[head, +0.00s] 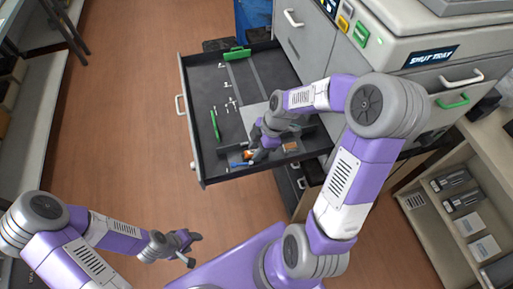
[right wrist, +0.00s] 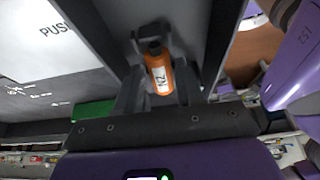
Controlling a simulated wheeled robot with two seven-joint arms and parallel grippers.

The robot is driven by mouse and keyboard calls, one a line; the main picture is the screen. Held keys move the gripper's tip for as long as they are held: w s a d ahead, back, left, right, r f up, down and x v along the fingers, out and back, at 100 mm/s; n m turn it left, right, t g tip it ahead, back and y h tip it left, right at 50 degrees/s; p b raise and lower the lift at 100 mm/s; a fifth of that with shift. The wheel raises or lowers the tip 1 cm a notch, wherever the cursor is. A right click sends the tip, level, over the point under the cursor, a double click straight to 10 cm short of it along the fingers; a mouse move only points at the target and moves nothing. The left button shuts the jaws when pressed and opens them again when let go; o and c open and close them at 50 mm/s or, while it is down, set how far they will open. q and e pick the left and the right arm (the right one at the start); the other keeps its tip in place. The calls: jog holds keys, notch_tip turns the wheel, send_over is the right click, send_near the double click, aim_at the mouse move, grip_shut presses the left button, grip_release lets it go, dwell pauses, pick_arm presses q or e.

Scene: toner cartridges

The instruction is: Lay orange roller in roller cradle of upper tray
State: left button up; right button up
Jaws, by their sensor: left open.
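The orange roller (right wrist: 159,75) stands out in the right wrist view, between the two fingers of my right gripper (right wrist: 158,92). The fingers lie close along both its sides and look shut on it. A dark fork-like piece (right wrist: 150,32) is at the roller's far end; I cannot tell whether they touch. In the head view my right gripper (head: 262,148) is low inside the open dark tray (head: 203,172), near its front right part, and hides most of the roller and any cradle there. My left gripper (head: 192,249) is open and empty, outside the tray.
The tray holds a green bar (head: 215,124), a green piece at the back (head: 237,54), small white parts (head: 231,103) and a small orange-brown block (head: 290,146). Tray walls stand close around my right gripper. The printer cabinet (head: 306,43) is right; a shelf (head: 465,205) stands further right.

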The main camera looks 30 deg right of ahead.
jog(key=p+v, duration=0.3)
jog(key=v, duration=0.9)
dwell(0.3)
